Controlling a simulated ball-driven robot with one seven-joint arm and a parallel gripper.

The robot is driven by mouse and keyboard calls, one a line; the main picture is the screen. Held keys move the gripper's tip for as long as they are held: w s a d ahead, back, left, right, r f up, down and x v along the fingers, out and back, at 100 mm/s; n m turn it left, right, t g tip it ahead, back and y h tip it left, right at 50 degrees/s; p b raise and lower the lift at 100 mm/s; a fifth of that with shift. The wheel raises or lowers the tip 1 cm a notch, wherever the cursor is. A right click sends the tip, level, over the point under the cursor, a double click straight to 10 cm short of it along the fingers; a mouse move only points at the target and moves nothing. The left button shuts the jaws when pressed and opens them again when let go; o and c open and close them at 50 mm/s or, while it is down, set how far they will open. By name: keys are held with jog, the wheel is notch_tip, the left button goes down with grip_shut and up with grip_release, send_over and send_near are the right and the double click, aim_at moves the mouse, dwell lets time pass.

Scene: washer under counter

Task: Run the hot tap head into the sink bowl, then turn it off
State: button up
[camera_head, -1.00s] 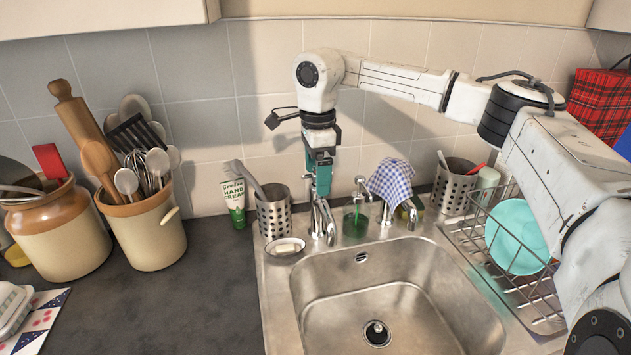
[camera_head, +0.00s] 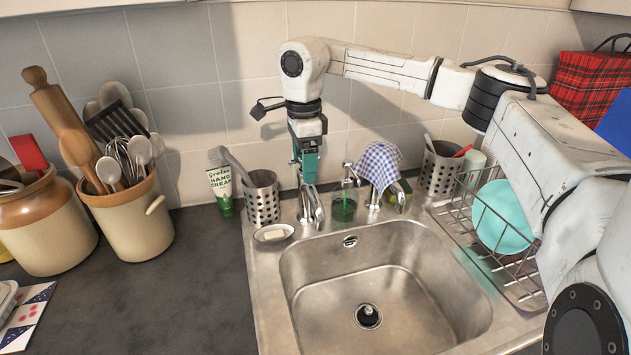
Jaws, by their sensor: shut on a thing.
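My gripper (camera_head: 308,183) points down with its teal fingers shut on the head of the left tap (camera_head: 311,208) at the back of the sink. The fingers hide most of the tap head. No hot or cold marking is readable. The tap's spout leans over the back left of the steel sink bowl (camera_head: 345,270). The bowl looks empty, with a dark drain in its floor, and I see no running water. The right tap (camera_head: 374,200) stands farther right, its top covered by a blue checked cloth (camera_head: 379,165).
A soap dish (camera_head: 273,233) and a steel utensil holder (camera_head: 262,200) are left of the left tap. A wire rack (camera_head: 500,255) with a turquoise plate (camera_head: 503,220) is at right. The dark counter (camera_head: 190,290) has free room.

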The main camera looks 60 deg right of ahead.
dwell(0.5)
jog(key=n, duration=0.4)
jog(key=shift+r+n+p, duration=0.1)
jog(key=shift+n+p, duration=0.2)
jog(key=shift+p, duration=0.1)
jog(key=n, duration=0.4)
jog(key=shift+n, duration=0.4)
jog(key=shift+w, duration=0.1)
dwell(5.8)
